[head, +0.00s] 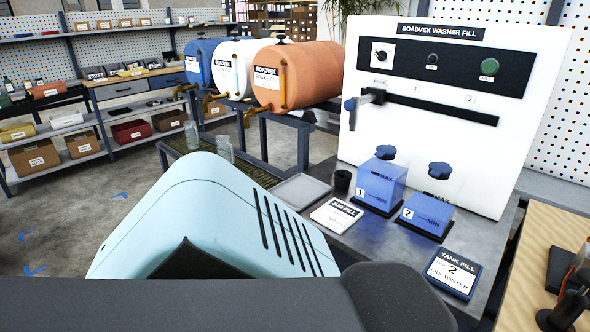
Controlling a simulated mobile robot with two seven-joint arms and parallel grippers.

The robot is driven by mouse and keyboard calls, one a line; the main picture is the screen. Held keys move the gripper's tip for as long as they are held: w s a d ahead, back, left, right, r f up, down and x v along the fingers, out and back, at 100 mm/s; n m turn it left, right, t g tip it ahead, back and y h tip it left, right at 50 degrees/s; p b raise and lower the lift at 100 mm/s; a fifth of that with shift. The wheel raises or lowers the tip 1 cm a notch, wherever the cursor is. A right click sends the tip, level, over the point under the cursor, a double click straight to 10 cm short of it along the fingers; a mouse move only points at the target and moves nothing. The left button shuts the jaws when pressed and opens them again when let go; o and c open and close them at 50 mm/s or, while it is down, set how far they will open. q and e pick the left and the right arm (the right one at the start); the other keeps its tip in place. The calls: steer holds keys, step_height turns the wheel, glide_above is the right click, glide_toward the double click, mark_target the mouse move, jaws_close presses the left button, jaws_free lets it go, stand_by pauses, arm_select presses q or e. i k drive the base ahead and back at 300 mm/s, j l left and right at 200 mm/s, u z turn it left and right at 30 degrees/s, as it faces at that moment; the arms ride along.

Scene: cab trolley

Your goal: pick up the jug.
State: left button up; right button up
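I cannot make out a jug with a clear handle in the head view. Two clear, cup-like vessels stand near the grate below the barrel taps: a left clear vessel (192,134) and a right clear vessel (224,148). They are too small to tell whether either is the jug. Neither of my grippers shows, so their state and any load are hidden. The near part of the scene at lower left and middle is blocked by large pale blue and dark grey shapes.
Blue (200,62), white (225,68) and orange (310,75) barrels lie on a rack. A white washer-fill panel (440,60) stands behind two blue tanks, tank 1 (381,184) and tank 2 (428,213). A flat tray (301,190) and a black cup (342,181) are nearby.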

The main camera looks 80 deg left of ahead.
mark_target(193, 138)
steer(key=u, duration=1.55)
steer(key=i+u, duration=0.15)
steer(key=u, duration=0.45)
steer(key=i, duration=0.5)
steer(key=j+u, duration=0.5)
steer(key=j, duration=1.1)
